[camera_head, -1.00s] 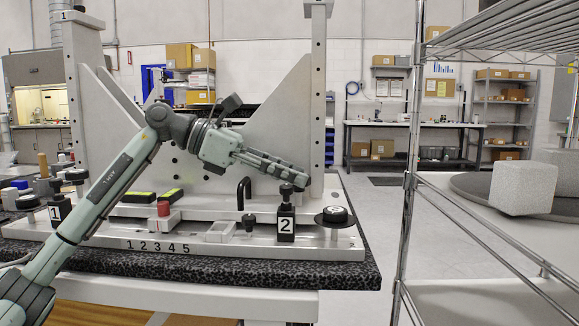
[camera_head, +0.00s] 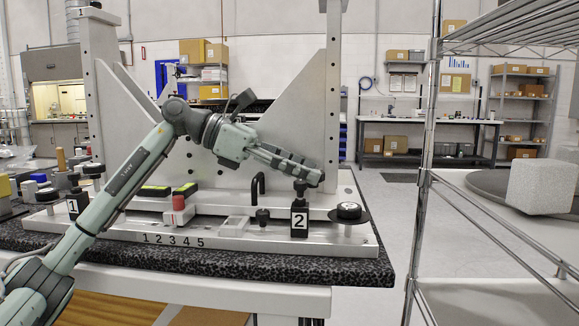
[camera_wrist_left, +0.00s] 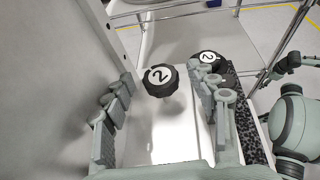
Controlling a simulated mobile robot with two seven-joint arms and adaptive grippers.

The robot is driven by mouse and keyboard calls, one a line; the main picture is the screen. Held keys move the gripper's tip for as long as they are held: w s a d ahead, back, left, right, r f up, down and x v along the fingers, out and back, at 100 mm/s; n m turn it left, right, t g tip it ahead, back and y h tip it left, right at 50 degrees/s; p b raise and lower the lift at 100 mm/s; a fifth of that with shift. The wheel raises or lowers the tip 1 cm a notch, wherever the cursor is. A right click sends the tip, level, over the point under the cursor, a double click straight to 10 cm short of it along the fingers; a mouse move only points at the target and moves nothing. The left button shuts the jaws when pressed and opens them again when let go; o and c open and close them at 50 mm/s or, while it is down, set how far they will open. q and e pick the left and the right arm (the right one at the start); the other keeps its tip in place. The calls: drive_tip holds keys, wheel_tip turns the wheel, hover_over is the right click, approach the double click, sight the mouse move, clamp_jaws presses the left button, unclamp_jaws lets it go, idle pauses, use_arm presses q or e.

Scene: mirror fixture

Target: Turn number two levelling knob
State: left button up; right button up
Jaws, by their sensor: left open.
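The number two knob (camera_head: 300,187) is black and stands on a black block marked 2 (camera_head: 299,218), near the right end of the fixture base (camera_head: 210,232). My left gripper (camera_head: 312,178) reaches in from the left, its fingertips close to the knob's top. In the left wrist view, a black knob with a white 2 on top (camera_wrist_left: 160,77) shows in the gap between the open fingers of my left gripper (camera_wrist_left: 165,105). Both fingers look clear of it, though I cannot tell the depth. My right gripper (camera_wrist_left: 287,65) seems partly visible at that view's right edge, its jaw state unclear.
A wider black disc (camera_head: 349,212) sits just right of the block; its top also shows a 2 in the wrist view (camera_wrist_left: 207,57). A black hook-shaped handle (camera_head: 258,183) and a red-topped block (camera_head: 179,202) stand left. A wire rack (camera_head: 425,180) stands at the right.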

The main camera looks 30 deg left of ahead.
use_arm(q)
drive_tip(key=v, duration=0.5)
drive_tip(key=shift+s+a, duration=0.15)
drive_tip(key=shift+a, duration=0.25)
drive_tip(key=s+a, duration=0.2)
drive_tip(key=a, duration=0.1)
drive_tip(key=s+a, duration=0.2)
drive_tip(key=a, duration=0.1)
drive_tip(key=s+a, duration=0.2)
drive_tip(key=a, duration=0.1)
drive_tip(key=shift+a, duration=0.15)
